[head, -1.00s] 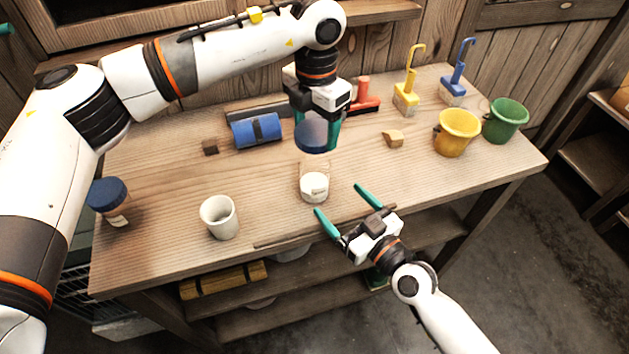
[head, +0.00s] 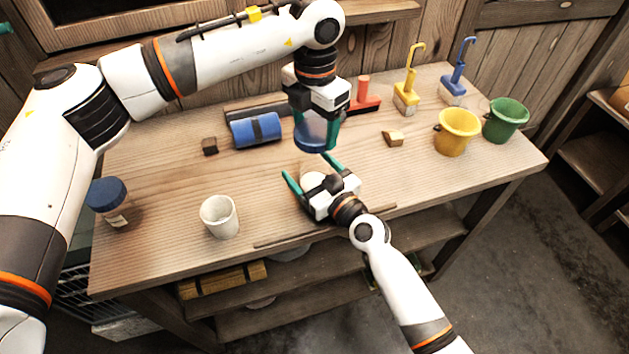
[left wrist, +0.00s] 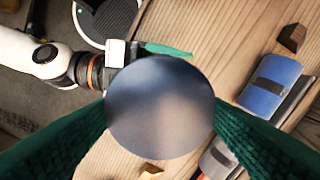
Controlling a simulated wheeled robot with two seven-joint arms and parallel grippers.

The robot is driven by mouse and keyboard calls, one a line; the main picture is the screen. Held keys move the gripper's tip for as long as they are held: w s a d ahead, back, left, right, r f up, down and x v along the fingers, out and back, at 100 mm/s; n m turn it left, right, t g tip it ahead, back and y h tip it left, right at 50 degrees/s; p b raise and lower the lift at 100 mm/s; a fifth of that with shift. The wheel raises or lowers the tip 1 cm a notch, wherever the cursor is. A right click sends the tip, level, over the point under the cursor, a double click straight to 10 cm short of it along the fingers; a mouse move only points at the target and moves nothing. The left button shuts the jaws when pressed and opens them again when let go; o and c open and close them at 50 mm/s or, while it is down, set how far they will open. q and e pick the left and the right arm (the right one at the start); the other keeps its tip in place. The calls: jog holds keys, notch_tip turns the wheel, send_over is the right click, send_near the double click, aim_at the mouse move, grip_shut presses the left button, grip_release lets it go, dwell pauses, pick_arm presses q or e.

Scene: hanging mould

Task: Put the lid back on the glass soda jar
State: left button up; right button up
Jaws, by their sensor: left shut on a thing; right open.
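The blue lid (head: 311,141) is in my left gripper (head: 316,125), above the table and just behind the glass soda jar. In the left wrist view the lid (left wrist: 160,107) is a round dark-blue disc between the green fingers. The glass soda jar (head: 313,179) stands on the table with white contents showing; my right gripper hides much of it. My right gripper (head: 309,170) is open, its teal fingers on either side of the jar. Whether they touch it I cannot tell. The lid hides the jar in the left wrist view.
A second jar with a blue lid (head: 108,202) stands at the left edge. A white cup (head: 220,217) is at the front. A blue roll (head: 256,131), small brown blocks, a red-handled tool (head: 365,97), upright brushes, and yellow (head: 457,132) and green (head: 506,120) buckets stand behind and right.

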aim_at(314, 178)
jog(key=c, duration=1.5)
pick_arm(q)
jog(key=shift+f, duration=2.5)
jog(key=shift+f, duration=0.1)
jog(key=shift+f, duration=0.8)
